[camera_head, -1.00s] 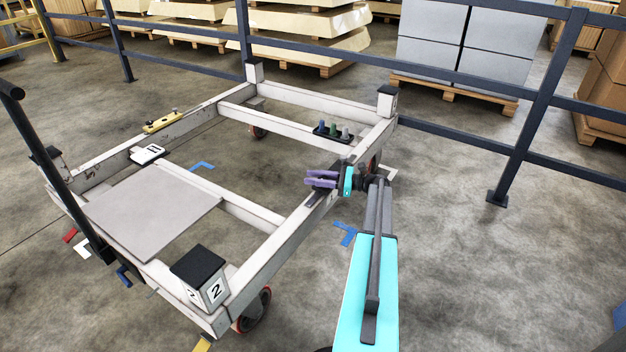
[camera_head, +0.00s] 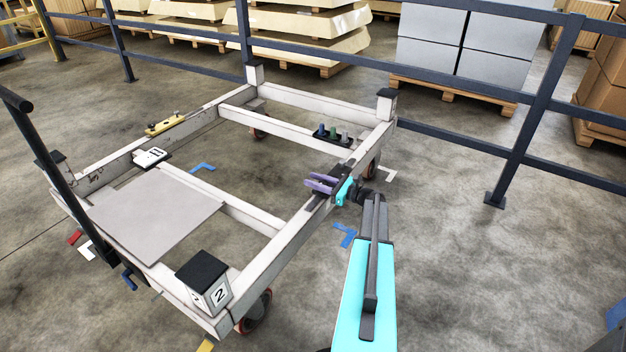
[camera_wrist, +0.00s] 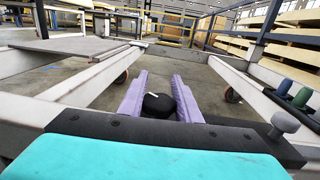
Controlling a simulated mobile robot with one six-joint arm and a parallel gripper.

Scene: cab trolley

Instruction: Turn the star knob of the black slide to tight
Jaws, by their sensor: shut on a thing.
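The black star knob (camera_wrist: 158,104) shows in the wrist view as a round black head with a short white mark on top. It sits between the two purple fingers of my gripper (camera_wrist: 160,98), which is shut on it. In the head view my gripper (camera_head: 320,184) reaches over the near right rail of the white trolley (camera_head: 285,222). The black slide is mostly hidden by my gripper and the knob, so its outline and the knob's setting cannot be read.
A black holder with several coloured pegs (camera_head: 333,134) sits on the crossbeam beyond my gripper. A yellow slide (camera_head: 165,124) is on the far rail. A grey plate (camera_head: 155,213) covers the trolley's left part. A dark fence (camera_head: 470,150) runs behind; floor at right is clear.

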